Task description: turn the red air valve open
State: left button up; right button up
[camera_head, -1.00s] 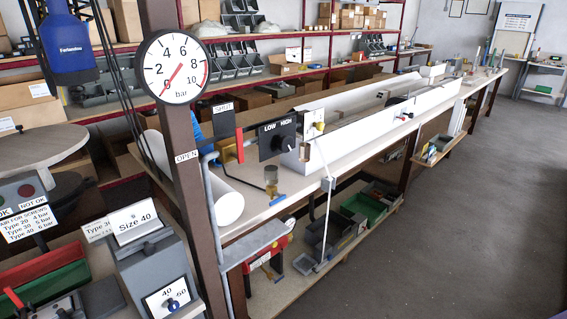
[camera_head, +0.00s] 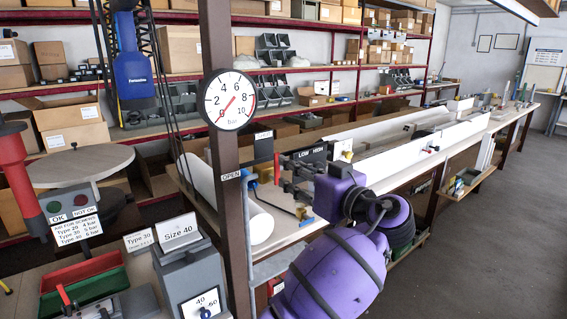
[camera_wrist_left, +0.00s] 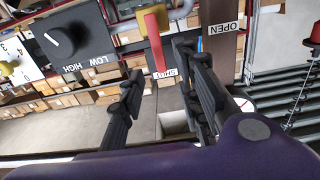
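The red valve handle (camera_head: 277,168) hangs upright beside the brown post, on a brass valve body (camera_wrist_left: 153,22). In the left wrist view, which is upside down, the handle (camera_wrist_left: 158,48) points to the SHUT label (camera_wrist_left: 166,73); the OPEN label (camera_wrist_left: 223,28) is on the post to its right. My left gripper (camera_head: 285,175) is in front of the valve, its fingers apart. In the wrist view the gripper (camera_wrist_left: 160,66) is open and empty, with the handle in line with the gap beyond its fingertips. My right gripper is not in view.
The brown post (camera_head: 222,150) carries a pressure gauge (camera_head: 230,100), its red needle near 0. A LOW/HIGH switch panel (camera_wrist_left: 75,45) stands close beside the valve. A white roll (camera_head: 235,205) lies on the bench behind. Size signs and a grey box (camera_head: 190,265) stand front left.

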aim_at(277, 160)
pick_arm(q)
jog(key=p+x, duration=0.1)
jog(key=x, duration=0.6)
jog(key=shift+r, duration=0.2)
jog(key=shift+w+a+f, duration=0.15)
jog(key=shift+w+a, duration=0.1)
jog(key=shift+w, duration=0.15)
jog(key=shift+c, duration=0.2)
grip_shut()
